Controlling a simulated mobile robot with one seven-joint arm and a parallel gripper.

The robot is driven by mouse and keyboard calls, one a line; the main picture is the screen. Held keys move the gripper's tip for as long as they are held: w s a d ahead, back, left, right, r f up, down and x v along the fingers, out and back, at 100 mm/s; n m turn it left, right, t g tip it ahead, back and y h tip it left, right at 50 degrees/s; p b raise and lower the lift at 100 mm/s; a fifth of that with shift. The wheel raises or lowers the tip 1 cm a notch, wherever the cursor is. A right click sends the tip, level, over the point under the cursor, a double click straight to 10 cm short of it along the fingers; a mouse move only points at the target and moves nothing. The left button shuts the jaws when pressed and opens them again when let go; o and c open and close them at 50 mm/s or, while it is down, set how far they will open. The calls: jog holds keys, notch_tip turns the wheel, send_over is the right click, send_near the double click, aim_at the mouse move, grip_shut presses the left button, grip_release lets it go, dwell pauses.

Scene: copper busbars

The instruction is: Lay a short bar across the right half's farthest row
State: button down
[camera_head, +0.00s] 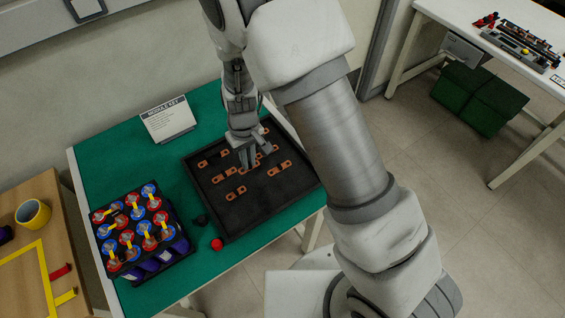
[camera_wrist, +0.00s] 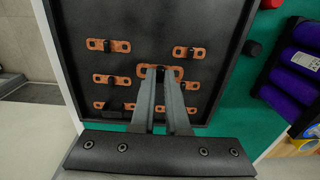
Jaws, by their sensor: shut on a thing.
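My gripper (camera_head: 248,165) is over the black tray of copper bars. In the wrist view its fingers (camera_wrist: 162,78) are shut on the black grip of a copper bar (camera_wrist: 145,70). I cannot tell whether this bar is raised off the tray. Several similar bars lie around it, such as one at the upper left (camera_wrist: 121,46) and one at the upper right (camera_wrist: 181,52). The cell module (camera_head: 172,262) stands on the green table at lower left, with red and blue cell tops and yellow strips on them. Purple cell sides (camera_wrist: 290,95) show at the wrist view's right edge.
The black tray (camera_head: 240,228) lies on the green table (camera_head: 110,150). A red knob (camera_head: 216,244) and a black knob (camera_head: 200,220) sit between tray and module. A "Module key" sign (camera_head: 168,120) stands behind. A wooden table (camera_head: 18,265) with a yellow mug (camera_head: 33,213) is at left.

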jog(key=s+a+r+p, duration=0.1)
jog(key=s+a+r, duration=0.15)
jog(key=a, duration=0.45)
jog(key=s+a+r+p, duration=0.1)
jog(key=a+r+p, duration=0.1)
jog(key=a+r, duration=0.35)
jog(key=p, duration=0.2)
send_near(141, 195)
jog(key=shift+w+f, duration=0.1)
jog(key=shift+a, duration=0.2)
jog(key=shift+s+f, duration=0.25)
jog(key=shift+f+b, duration=1.25)
jog(key=shift+f, duration=0.45)
jog(key=shift+f, duration=0.15)
jog(key=shift+f+b, duration=0.65)
jog(key=shift+f, duration=0.15)
jog(key=shift+f, duration=0.2)
